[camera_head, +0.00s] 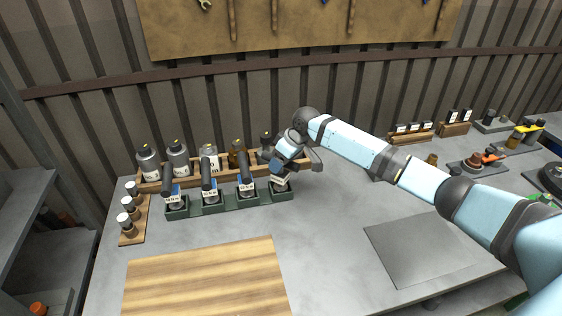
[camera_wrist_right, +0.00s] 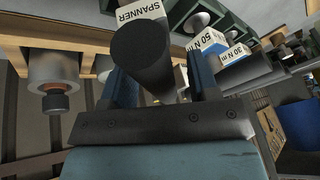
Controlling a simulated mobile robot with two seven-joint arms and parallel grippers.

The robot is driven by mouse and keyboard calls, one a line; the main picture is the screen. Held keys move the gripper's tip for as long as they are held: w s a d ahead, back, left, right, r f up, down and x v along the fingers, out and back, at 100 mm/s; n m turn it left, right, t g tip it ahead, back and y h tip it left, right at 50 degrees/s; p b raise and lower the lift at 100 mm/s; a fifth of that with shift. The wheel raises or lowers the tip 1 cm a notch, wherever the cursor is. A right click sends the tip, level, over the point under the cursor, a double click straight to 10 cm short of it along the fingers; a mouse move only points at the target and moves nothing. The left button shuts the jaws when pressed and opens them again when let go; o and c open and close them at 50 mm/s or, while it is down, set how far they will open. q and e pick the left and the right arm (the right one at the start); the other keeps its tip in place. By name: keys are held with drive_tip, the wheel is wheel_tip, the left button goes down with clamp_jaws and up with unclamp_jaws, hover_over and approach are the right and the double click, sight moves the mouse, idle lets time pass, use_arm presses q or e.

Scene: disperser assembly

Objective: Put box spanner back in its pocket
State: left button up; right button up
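The box spanner (camera_wrist_right: 142,58), a thick black handle with a white label reading SPANNER, is in the right wrist view. In the head view its white label (camera_head: 281,180) shows at the rightmost pocket of the green holder (camera_head: 228,204); how deep it sits is hidden. My right gripper (camera_head: 284,166) is over this pocket. In the right wrist view my right gripper (camera_wrist_right: 160,82) has its two fingers wide apart, with the handle between or just in front of them. A gap shows beside the right finger. My left gripper is not in view.
Black-handled tools (camera_head: 208,177) stand in the other green pockets. Behind them is a wooden rack (camera_head: 150,186) of bottles. A small wooden stand (camera_head: 127,236) is at left. A wooden board (camera_head: 205,280) and a grey plate (camera_head: 430,248) lie in front. Bare table lies between them.

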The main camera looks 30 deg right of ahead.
drive_tip(key=shift+r, duration=0.15)
drive_tip(key=v, duration=1.2)
drive_tip(key=shift+s, duration=0.1)
